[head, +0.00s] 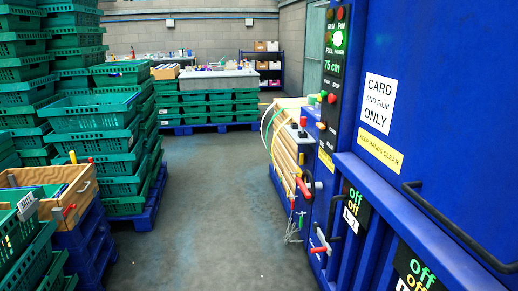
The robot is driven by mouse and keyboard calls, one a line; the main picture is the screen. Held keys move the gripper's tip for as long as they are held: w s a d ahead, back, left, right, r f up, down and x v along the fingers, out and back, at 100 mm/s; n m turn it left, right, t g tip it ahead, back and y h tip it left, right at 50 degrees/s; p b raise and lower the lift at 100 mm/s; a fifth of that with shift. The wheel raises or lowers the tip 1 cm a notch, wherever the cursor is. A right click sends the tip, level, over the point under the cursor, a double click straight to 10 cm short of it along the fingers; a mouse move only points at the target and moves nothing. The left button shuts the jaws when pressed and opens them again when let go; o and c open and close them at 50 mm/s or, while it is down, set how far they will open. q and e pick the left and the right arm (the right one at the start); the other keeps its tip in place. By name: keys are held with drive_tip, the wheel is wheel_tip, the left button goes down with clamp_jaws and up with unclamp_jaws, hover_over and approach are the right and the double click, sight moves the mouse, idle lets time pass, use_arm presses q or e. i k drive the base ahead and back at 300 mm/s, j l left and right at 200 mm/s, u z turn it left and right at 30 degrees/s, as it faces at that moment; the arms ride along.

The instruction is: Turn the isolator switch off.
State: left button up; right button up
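A large blue machine (440,100), labelled "CARD AND FILM ONLY", fills the right side of the head view. A red-handled lever (303,188) sticks out from its near left edge. A second red-handled lever (320,243) is lower down, with pale metal parts. Black panels with green "off" lettering (355,197) and (422,272) are on its front. I cannot tell for sure which handle is the isolator switch, or its position. Neither of my grippers is in view.
A control panel (334,65) has a lit green lamp and a "75 cm" readout. A black bar handle (455,228) crosses the machine front. Stacked green crates (105,125) stand on the left, with a wooden box (50,185). The grey floor (205,210) between is clear.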

sight(303, 160)
drive_tip(key=i+l+z, duration=0.1)
drive_tip(key=i+l, duration=0.15)
drive_tip(key=i, duration=0.15)
drive_tip(key=i+l+z, duration=0.1)
drive_tip(key=i+l, duration=0.15)
drive_tip(key=i, duration=0.15)
drive_tip(key=i+l+z, duration=0.1)
drive_tip(key=i, duration=0.3)
drive_tip(key=z, duration=0.35)
drive_tip(key=i+j+z, duration=0.3)
drive_tip(key=j+z, duration=0.25)
drive_tip(key=i+j, duration=0.15)
drive_tip(key=j, duration=0.2)
drive_tip(key=i+j+z, duration=0.1)
drive_tip(key=j, duration=0.2)
drive_tip(key=i+j, duration=0.2)
drive_tip(key=j, duration=0.15)
drive_tip(key=i+j+z, duration=0.1)
drive_tip(key=j, duration=0.25)
drive_tip(key=i+j+z, duration=0.1)
drive_tip(key=j, duration=0.2)
drive_tip(key=i+j, duration=0.15)
drive_tip(key=j, duration=0.25)
